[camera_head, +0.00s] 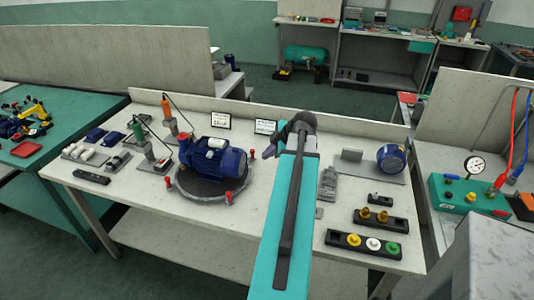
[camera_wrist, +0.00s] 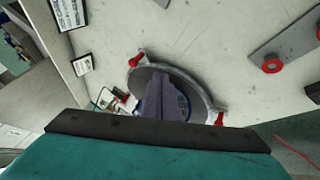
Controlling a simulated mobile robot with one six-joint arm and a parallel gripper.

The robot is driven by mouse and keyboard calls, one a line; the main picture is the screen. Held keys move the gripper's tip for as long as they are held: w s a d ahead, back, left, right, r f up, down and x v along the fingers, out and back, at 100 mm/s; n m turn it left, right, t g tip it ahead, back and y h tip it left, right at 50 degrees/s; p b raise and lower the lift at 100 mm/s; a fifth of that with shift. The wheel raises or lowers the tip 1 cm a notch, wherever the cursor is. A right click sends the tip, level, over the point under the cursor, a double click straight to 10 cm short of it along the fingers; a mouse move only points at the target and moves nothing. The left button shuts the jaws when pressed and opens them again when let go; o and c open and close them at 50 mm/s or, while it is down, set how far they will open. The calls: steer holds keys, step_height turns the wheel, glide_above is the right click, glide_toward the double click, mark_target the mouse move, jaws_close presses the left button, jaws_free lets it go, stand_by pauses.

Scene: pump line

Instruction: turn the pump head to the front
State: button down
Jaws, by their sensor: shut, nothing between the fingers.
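The blue pump (camera_head: 212,158) lies on a round dark turntable (camera_head: 208,188) with a grey rim and red posts. Its narrower end with a red top (camera_head: 184,141) points left, and the broad motor body is at the right. In the wrist view, part of the blue pump (camera_wrist: 183,103) shows beside my gripper (camera_wrist: 162,76), and the turntable rim (camera_wrist: 180,72) curves behind it. My gripper (camera_head: 268,152) is shut and empty, to the right of the pump and apart from it in the head view. My fingers hide part of the pump in the wrist view.
The white bench (camera_head: 150,215) carries tools on stands (camera_head: 143,140) at left and black blocks with coloured fittings (camera_head: 367,245) at right. A blue motor (camera_head: 391,157) lies on a grey plate at the back right. Small framed signs (camera_head: 221,120) stand behind the pump.

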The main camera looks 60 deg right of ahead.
steer(key=p, duration=0.2)
glide_toward(251, 160)
steer(key=a+f, duration=0.2)
steer(key=f, duration=0.1)
steer(key=shift+a+f, duration=0.2)
steer(key=shift+a, duration=0.1)
steer(key=shift+w+d+f+p, duration=0.2)
steer(key=shift+w+d+p, duration=0.25)
steer(key=shift+w+p, duration=0.05)
steer(key=shift+w+d+f+p, duration=0.1)
steer(key=shift+w+d+p, duration=0.55)
steer(key=shift+w+d, duration=0.35)
steer(key=shift+s+d, duration=0.1)
